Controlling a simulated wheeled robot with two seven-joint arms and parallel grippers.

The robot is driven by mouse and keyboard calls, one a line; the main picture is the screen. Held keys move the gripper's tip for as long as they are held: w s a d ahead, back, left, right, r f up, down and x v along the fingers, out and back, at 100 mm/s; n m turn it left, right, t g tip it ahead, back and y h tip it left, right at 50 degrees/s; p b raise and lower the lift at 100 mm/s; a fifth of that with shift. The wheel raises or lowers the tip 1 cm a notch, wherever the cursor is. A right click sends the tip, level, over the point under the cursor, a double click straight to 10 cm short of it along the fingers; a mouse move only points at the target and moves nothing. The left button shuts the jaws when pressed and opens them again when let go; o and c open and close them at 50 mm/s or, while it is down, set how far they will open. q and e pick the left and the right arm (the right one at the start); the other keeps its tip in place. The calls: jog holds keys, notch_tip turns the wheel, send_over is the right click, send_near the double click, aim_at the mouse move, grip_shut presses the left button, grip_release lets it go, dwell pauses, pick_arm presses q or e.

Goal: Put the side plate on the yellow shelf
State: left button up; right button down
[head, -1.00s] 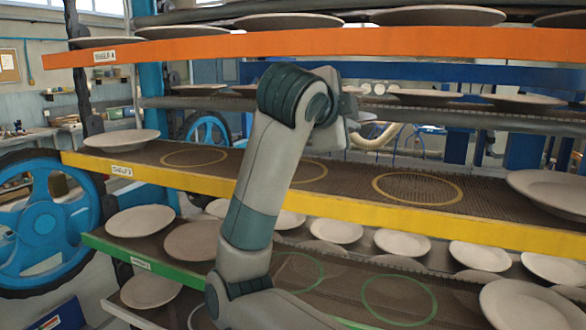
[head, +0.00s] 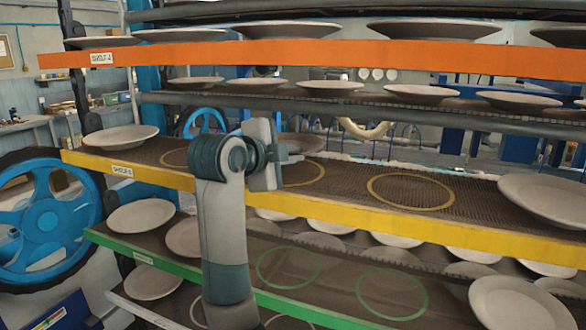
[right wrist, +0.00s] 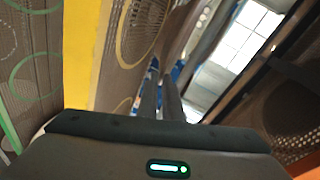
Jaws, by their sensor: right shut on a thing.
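The yellow shelf (head: 360,218) crosses the head view, with yellow rings on its dark mesh. My right gripper (head: 275,152) is over this shelf by the middle ring (head: 303,174), its fingers mostly hidden behind my wrist. It is shut on the side plate (head: 304,142), a grey-brown plate partly showing behind the wrist. In the right wrist view my fingers (right wrist: 161,95) are close together on the plate (right wrist: 180,35), seen nearly edge-on, with the yellow shelf edge (right wrist: 82,55) to the left. I cannot tell whether the plate touches the mesh. My left gripper is out of view.
One plate (head: 120,137) stands at the shelf's left end and a larger one (head: 548,194) at its right. The right ring (head: 411,192) is empty. The orange shelf (head: 330,55) is above, the green-edged shelf (head: 150,260) below, both with plates.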

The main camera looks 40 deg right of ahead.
jog(key=shift+f+p, duration=0.8)
jog(key=shift+f, duration=0.1)
jog(key=shift+f+p, duration=0.45)
jog(key=shift+f, duration=0.6)
jog(key=shift+f, duration=0.1)
jog(key=c, duration=1.9)
grip_release()
